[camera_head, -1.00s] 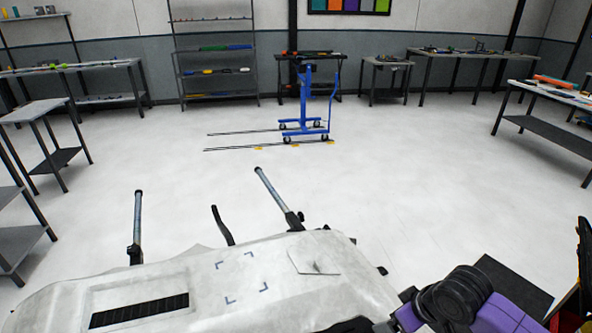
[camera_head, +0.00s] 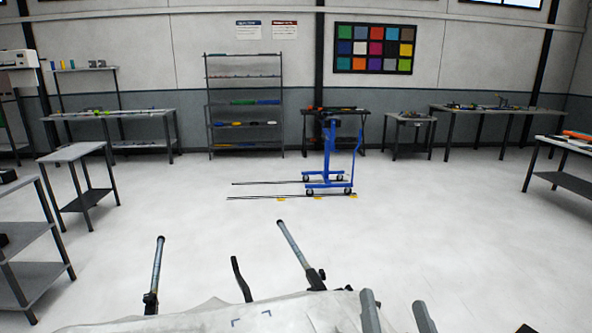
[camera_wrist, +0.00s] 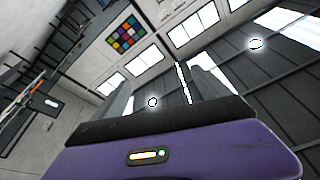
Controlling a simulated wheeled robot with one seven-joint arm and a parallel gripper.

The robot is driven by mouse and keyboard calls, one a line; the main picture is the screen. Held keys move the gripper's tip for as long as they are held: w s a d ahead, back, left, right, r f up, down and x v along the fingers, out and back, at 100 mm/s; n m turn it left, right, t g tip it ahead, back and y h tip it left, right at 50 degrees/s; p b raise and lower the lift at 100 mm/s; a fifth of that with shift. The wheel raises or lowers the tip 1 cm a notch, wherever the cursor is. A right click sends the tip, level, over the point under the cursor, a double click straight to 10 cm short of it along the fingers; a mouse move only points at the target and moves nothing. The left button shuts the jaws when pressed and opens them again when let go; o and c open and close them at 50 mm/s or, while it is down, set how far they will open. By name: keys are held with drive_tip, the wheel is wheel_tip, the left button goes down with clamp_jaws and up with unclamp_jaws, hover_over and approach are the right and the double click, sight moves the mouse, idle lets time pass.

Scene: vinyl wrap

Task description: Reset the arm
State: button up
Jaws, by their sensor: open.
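My gripper (camera_head: 397,314) shows at the bottom edge of the head view as two grey fingers pointing up, apart and with nothing between them. They stand in front of the right part of a white sheet-covered panel (camera_head: 215,318). In the wrist view my gripper (camera_wrist: 165,90) has its purple body below and its fingers spread. The wrist camera looks up at the ceiling and upper walls, and no object is held. Most of the panel and of my arm is outside the head view.
Two stand posts (camera_head: 157,272) (camera_head: 294,250) rise behind the panel. A blue wheeled cart (camera_head: 328,165) stands farther back on open white floor. A grey table (camera_head: 75,152) and shelf (camera_head: 32,250) are at left, another table (camera_head: 565,180) at right. A tool rack (camera_head: 243,105) stands by the back wall.

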drive_tip(key=s+d+f+n+g, duration=0.1)
drive_tip(key=s+f, duration=0.4)
drive_tip(key=s, duration=0.6)
drive_tip(key=s+d+f+n+g, duration=0.1)
drive_tip(key=s+f, duration=0.4)
drive_tip(key=s, duration=0.7)
drive_tip(key=s+d+f+n+g, duration=0.2)
drive_tip(key=s+f+n+g, duration=0.1)
drive_tip(key=s, duration=0.9)
drive_tip(key=shift+s+f+g, duration=0.15)
drive_tip(key=shift+f+g, duration=0.45)
drive_tip(key=shift+f, duration=0.3)
drive_tip(key=shift+d, duration=0.1)
